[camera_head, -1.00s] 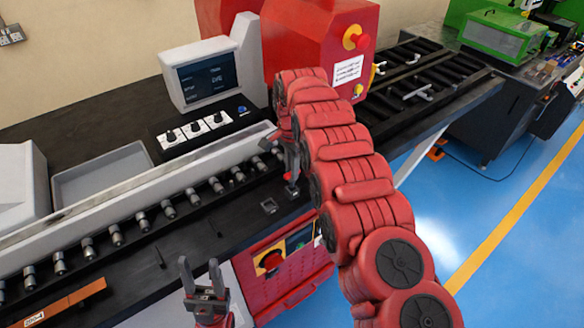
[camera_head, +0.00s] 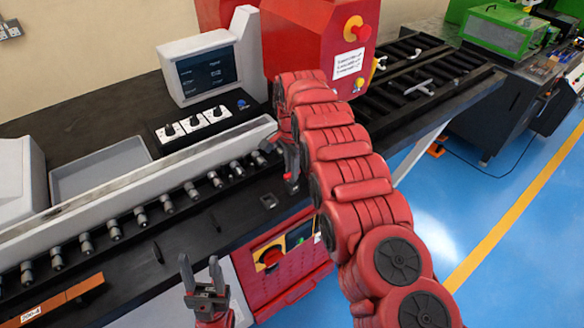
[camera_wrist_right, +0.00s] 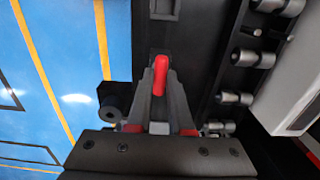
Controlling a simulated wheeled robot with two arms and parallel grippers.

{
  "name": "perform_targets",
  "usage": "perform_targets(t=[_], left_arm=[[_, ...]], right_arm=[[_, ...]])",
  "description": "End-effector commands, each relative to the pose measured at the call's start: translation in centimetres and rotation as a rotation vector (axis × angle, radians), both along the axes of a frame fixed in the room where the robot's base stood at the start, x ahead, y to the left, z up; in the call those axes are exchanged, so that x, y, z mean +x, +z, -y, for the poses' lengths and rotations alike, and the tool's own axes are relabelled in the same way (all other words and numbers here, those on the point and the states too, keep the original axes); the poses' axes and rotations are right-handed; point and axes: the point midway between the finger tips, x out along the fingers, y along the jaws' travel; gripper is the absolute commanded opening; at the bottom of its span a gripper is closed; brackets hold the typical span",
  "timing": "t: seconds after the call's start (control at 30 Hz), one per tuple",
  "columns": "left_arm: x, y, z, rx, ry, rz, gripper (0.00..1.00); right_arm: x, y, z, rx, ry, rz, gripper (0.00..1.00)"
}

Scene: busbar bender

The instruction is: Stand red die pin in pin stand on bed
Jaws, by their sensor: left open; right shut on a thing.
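The red die pin (camera_wrist_right: 160,76) shows as a red rod between the fingers of my right gripper (camera_wrist_right: 159,95) in the right wrist view. That gripper is shut on it, above the black bed. In the head view my right gripper (camera_head: 291,172) points down over the bed, partly hidden by my red arm; the pin is hard to make out there. A small square fitting (camera_head: 269,201), which looks like the pin stand, lies on the bed just left of and in front of that gripper. It also shows in the wrist view (camera_wrist_right: 164,8). My left gripper (camera_head: 203,275) is open and empty.
A row of grey rollers (camera_head: 190,190) runs along the pale rail behind the bed. A red machine housing (camera_head: 310,40) stands behind my right arm. An orange bar (camera_head: 60,300) lies at lower left.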

Motion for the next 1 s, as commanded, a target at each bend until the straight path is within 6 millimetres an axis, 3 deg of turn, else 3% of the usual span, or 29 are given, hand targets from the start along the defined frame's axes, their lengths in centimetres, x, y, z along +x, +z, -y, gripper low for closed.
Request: perform_targets(t=[0.3,0.33,0.53,0.87,1.0], left_arm=[[0.0,-0.5,0.0,0.000,0.000,0.000,0.50],[0.0,-0.4,0.0,0.000,0.000,0.000,0.50],[0.0,-0.4,0.0,0.000,0.000,0.000,0.50],[0.0,-0.6,0.0,0.000,0.000,0.000,0.50],[0.0,-1.5,0.0,0.000,0.000,0.000,0.50]], right_arm=[[0.0,-0.9,0.0,0.000,0.000,0.000,0.00],[0.0,-0.8,0.0,0.000,0.000,0.000,0.20],[0.0,-0.8,0.0,0.000,0.000,0.000,0.54],[0.0,-0.6,0.0,0.001,0.000,0.001,0.54],[0.0,0.8,0.0,0.001,0.000,0.001,0.54]])
